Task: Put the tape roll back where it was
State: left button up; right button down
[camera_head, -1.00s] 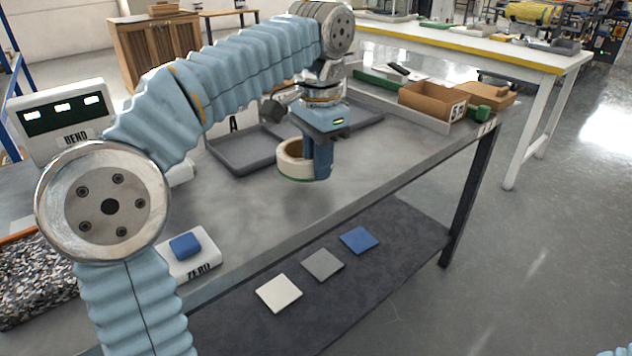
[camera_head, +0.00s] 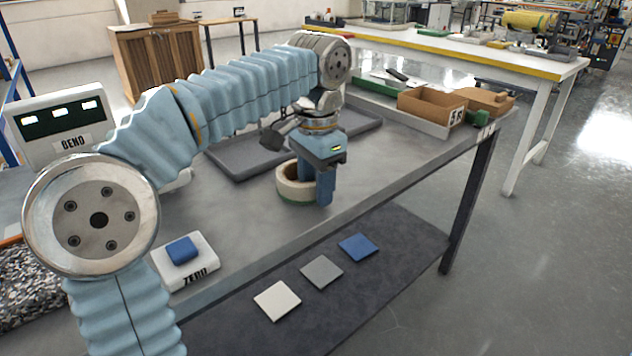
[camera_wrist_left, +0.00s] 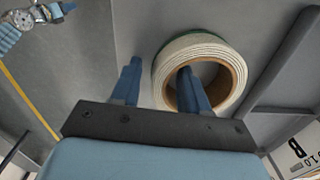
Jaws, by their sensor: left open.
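The tape roll (camera_head: 284,190) is a cream ring with a brown core and a green lower edge. It rests flat on the grey workbench (camera_head: 235,215), in front of the dark trays. My left gripper (camera_head: 318,190) points down at it, with its fingers apart. In the left wrist view, one blue finger is inside the core of the tape roll (camera_wrist_left: 234,68) and the other is outside its wall, with a gap between finger and wall. My right gripper is not in view.
Dark shallow trays (camera_head: 240,172) lie behind the roll. A white pad marked ZERO with a blue block (camera_head: 182,250) sits at the front left. A cardboard box (camera_head: 430,106) stands at the back right. The bench top right of the gripper is clear.

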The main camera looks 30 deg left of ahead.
pick_arm(q)
jog(key=shift+r, duration=0.1)
notch_tip(320, 180, up, 12)
jog(key=p, duration=0.4)
jog(key=shift+d, duration=0.15)
